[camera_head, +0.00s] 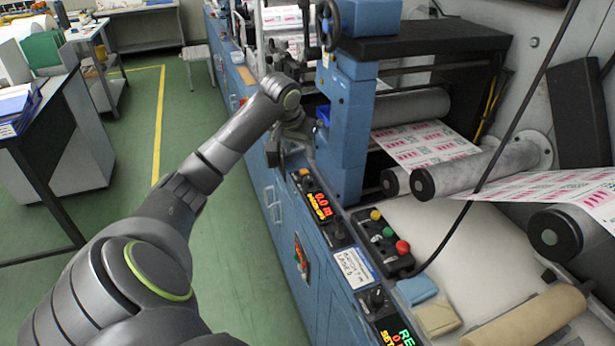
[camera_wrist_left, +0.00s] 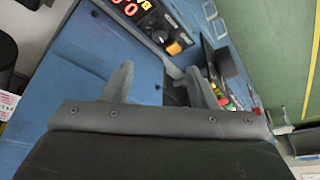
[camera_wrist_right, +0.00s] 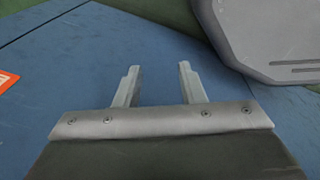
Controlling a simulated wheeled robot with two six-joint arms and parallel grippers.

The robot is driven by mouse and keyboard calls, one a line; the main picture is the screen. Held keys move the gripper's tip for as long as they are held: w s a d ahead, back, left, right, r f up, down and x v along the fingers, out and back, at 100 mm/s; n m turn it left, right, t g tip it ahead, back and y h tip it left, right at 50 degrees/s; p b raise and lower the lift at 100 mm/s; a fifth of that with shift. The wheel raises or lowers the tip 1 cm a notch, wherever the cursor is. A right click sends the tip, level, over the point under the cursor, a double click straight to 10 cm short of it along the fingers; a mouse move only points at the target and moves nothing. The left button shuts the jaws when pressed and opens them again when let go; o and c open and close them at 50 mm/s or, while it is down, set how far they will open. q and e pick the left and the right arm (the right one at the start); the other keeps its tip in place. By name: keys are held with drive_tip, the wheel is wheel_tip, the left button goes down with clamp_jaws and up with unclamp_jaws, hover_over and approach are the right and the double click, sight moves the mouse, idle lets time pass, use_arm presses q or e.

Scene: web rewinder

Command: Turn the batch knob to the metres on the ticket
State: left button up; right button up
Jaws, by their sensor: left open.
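A dark panel on the blue machine has a lit orange display (camera_head: 320,205) reading 0.0 m. The same panel shows in the left wrist view with a black knob (camera_wrist_left: 160,36) and an orange knob (camera_wrist_left: 175,48). I cannot tell which is the batch knob. A white ticket (camera_head: 353,268) lies below this panel, its writing too small to read fully. My left gripper (camera_wrist_left: 160,78) is open and empty, apart from the knobs; in the head view it is largely hidden beside the blue upright. My right gripper (camera_wrist_right: 158,78) is open and empty over a blue surface.
A button box (camera_head: 385,240) with yellow, green and red buttons lies right of the display. A second display panel (camera_head: 395,335) is at the bottom edge. Folded cloths (camera_head: 437,317) and rollers (camera_head: 500,165) are to the right.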

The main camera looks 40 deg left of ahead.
sight(308, 179)
use_arm(q)
drive_tip(key=x, duration=1.4)
drive_tip(key=shift+f, duration=0.35)
drive_tip(key=c, duration=1)
